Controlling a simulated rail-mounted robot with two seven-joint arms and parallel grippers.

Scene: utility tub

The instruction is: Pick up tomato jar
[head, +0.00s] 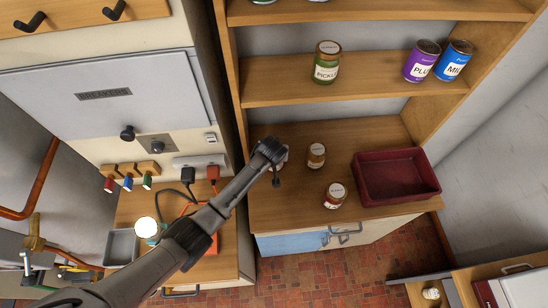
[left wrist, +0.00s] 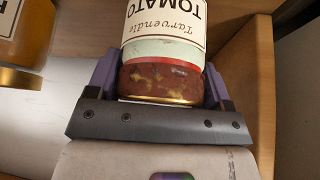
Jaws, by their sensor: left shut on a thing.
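The tomato jar (left wrist: 162,50) fills the upper middle of the left wrist view. Its cream label reads TOMATO, with a red band and reddish-brown contents below. My left gripper (left wrist: 160,84) is shut on it, with a purple finger on each side. In the head view my left gripper (head: 275,160) is over the left part of the wooden counter and mostly hides the jar; only a pale sliver (head: 284,155) shows beside it. I cannot tell whether the jar touches the counter. My right gripper is in neither view.
A pickle jar (head: 326,63), a purple can (head: 421,62) and a blue can (head: 453,60) stand on the shelf above.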

